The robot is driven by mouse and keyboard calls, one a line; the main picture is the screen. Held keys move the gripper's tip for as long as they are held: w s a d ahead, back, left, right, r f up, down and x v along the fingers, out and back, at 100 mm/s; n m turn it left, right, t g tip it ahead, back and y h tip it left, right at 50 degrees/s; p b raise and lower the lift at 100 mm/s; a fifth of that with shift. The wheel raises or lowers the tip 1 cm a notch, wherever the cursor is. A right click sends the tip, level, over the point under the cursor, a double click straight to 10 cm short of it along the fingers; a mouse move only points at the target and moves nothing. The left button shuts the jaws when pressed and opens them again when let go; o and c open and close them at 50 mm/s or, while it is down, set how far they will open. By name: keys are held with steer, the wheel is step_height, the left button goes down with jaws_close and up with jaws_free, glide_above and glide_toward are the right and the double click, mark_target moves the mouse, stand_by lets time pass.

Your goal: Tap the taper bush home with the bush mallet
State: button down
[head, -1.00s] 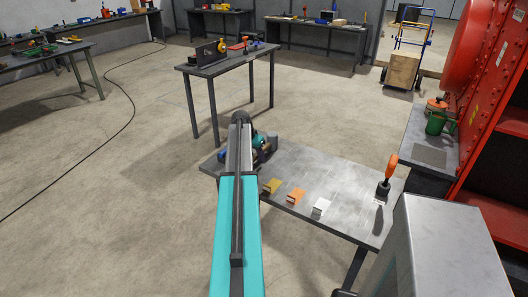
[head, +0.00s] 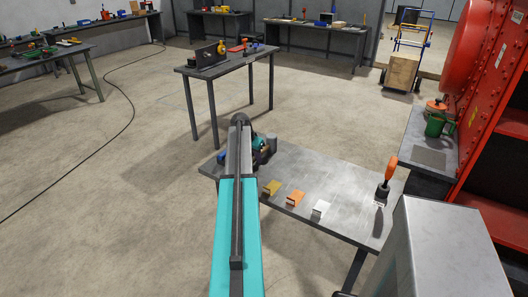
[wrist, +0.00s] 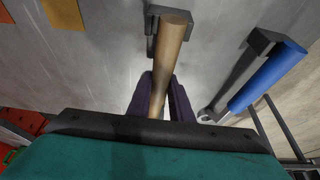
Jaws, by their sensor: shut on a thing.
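In the wrist view my gripper (wrist: 160,95) has its dark purple fingers on both sides of a round wooden handle (wrist: 172,42) and is shut on it. This looks like the handle of the bush mallet; its head is not clear to see. A dark holder (wrist: 151,20) stands beside the handle's end. In the head view my gripper (head: 262,152) is mostly hidden behind my arm at the left end of the grey table (head: 335,185). I cannot make out the taper bush for certain.
A blue-handled tool (wrist: 268,78) rests in a dark block to the right. Yellow (head: 272,187), orange (head: 295,198) and white (head: 320,208) tags lie along the table. An orange-handled tool (head: 390,168) stands at its right end. A smaller bench (head: 225,66) stands behind.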

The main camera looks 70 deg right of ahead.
steer(key=shift+s+r+p, duration=0.15)
steer(key=shift+r+p, duration=1.2)
steer(key=shift+r, duration=2.15)
steer(key=s+a+r+p, duration=0.5)
steer(key=a+r+p, duration=0.1)
steer(key=a+r, duration=0.6)
steer(key=shift+s+a, duration=0.15)
steer(key=shift+a, duration=0.85)
stand_by(0.6)
